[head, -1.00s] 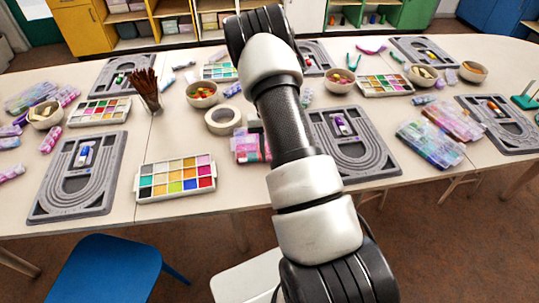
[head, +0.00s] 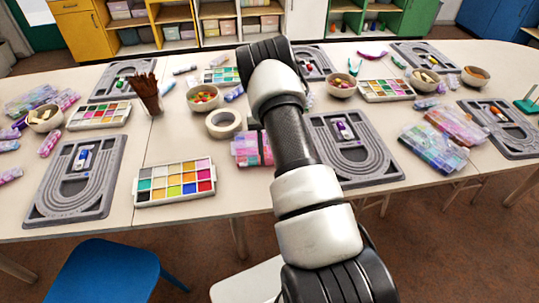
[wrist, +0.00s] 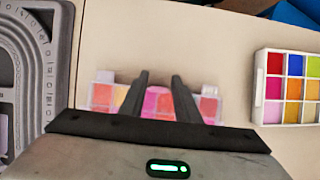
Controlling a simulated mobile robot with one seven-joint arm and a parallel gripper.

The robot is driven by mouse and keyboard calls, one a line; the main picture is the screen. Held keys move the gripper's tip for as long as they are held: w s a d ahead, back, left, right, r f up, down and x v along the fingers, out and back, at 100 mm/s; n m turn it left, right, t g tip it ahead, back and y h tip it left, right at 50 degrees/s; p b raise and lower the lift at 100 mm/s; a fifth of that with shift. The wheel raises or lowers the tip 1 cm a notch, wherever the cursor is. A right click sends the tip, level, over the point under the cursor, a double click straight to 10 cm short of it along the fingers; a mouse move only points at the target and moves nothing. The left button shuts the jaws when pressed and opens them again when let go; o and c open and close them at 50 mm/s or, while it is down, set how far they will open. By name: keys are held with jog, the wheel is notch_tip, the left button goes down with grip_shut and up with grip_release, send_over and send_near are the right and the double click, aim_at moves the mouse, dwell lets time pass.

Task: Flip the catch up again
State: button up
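A grey bead board (head: 375,165) lies right of my arm in the head view, with a small white mount and purple piece (head: 343,130), perhaps the catch, in its middle. Its position, up or down, is too small to tell. In the wrist view a grey board (wrist: 52,50) shows at the left edge, and a pale piece (wrist: 4,132) on it is mostly cut off. My gripper (wrist: 162,82) is open and empty, with its fingers apart over or in front of a pink bead box (wrist: 100,95). In the head view my arm hides the gripper.
The pink bead box (head: 250,148) sits left of my arm. A paint palette (head: 175,183) and a tape roll (head: 223,123) lie further left. Another board (head: 70,200) with a blue piece is at far left. Bead boxes (head: 432,148) stand right. Bare table shows around the palette.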

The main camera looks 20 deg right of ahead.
jog(key=shift+o, duration=1)
jog(key=p+v, duration=0.1)
jog(key=v, duration=1.6)
jog(key=shift+r, duration=0.2)
